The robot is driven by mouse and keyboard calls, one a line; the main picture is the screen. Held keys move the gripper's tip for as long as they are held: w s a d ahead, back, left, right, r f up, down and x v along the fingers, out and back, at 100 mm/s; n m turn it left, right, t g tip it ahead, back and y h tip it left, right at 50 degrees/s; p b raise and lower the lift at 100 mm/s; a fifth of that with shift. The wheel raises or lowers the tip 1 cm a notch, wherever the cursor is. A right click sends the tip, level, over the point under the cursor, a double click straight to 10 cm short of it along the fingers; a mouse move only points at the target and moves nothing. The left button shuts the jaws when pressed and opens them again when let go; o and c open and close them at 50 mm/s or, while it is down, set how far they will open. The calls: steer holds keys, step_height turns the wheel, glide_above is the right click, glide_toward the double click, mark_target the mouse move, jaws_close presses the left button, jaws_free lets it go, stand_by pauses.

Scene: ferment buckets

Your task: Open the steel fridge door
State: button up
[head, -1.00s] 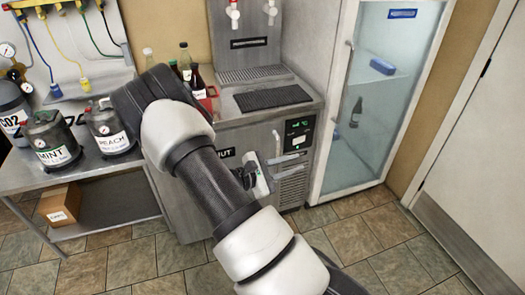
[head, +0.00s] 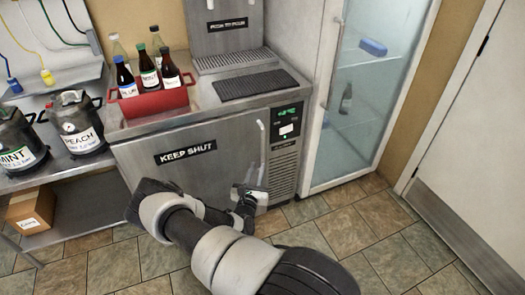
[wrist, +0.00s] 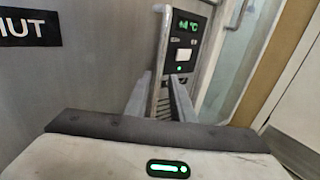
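The steel fridge door (head: 200,172), labelled KEEP SHUT, is shut in the head view. It also fills the left of the wrist view (wrist: 85,80). Its vertical bar handle (head: 262,140) is at the door's right edge. My gripper (head: 262,186) is low at the handle's lower end. In the wrist view, the two fingers of my gripper (wrist: 159,92) are apart, with the handle (wrist: 161,45) appearing between them. I cannot tell whether either finger touches it. My arm hides the door's lower part in the head view.
A red bottle carrier (head: 150,103) and a black drip mat (head: 256,84) are on the fridge top. A glass-door cooler (head: 360,100) stands to the right, and a steel table with kegs (head: 80,125) to the left. The tiled floor (head: 350,232) at front right is clear.

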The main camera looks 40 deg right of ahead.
mark_target(262, 151)
steer(key=b+x, duration=0.2)
steer(key=x, duration=1)
steer(key=shift+c, duration=0.2)
jaws_close()
